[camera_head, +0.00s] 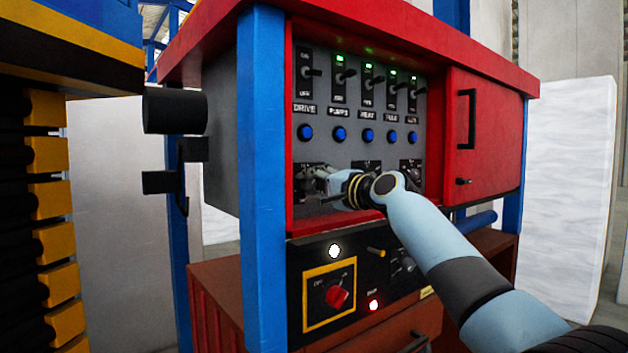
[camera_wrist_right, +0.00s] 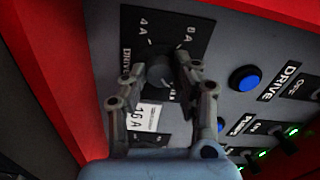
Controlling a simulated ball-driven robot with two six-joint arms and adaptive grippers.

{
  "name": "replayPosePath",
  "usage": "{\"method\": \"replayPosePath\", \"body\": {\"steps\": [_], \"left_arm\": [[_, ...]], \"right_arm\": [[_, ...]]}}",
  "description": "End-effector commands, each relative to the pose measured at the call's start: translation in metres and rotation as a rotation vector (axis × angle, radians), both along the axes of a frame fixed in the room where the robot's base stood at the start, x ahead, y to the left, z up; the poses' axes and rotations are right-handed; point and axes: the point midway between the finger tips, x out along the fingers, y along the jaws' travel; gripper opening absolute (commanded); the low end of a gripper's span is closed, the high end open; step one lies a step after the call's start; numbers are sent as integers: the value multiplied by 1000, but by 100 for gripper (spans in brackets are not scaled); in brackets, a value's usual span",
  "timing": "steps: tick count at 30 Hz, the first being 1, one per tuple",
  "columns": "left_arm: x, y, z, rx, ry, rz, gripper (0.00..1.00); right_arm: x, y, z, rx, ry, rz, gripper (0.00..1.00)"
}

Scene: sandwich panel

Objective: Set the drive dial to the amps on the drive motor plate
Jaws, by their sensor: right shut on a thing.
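My right gripper (camera_head: 324,182) reaches the lower left of the grey panel (camera_head: 345,150), below the DRIVE label (camera_head: 304,108). In the right wrist view its two fingers (camera_wrist_right: 158,66) are shut on the round dark drive dial (camera_wrist_right: 160,76), one on each side. The black dial plate (camera_wrist_right: 133,47) reads DRIVE, with 4 A and 8 A marks showing. A white label (camera_wrist_right: 143,117) beside the dial seems to read 16 A. The fingers hide part of the scale, and I cannot tell where the dial points. I cannot make out a motor plate. My left gripper is not in view.
Above the dials are a row of blue buttons (camera_head: 368,136) and toggle switches (camera_head: 366,78); every green lamp but the DRIVE one is lit. A red rotary switch (camera_head: 335,295) sits below. A blue post (camera_head: 262,160) and a red door (camera_head: 485,130) flank the panel.

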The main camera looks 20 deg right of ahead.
Motion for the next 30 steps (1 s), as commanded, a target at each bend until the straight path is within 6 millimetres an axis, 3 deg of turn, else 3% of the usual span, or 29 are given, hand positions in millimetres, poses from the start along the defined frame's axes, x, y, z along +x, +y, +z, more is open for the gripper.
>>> {"method": "replayPosePath", "body": {"steps": [12, 28, 29, 30], "left_arm": [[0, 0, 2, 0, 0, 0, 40], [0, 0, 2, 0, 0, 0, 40], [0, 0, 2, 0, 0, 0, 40], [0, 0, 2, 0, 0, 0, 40]], "right_arm": [[0, 0, -3, 169, 68, 1, 0], [0, 0, -3, 190, 74, 0, 0], [0, 0, -3, 189, 74, 0, 32], [0, 0, -3, 189, 74, 0, 37]]}}
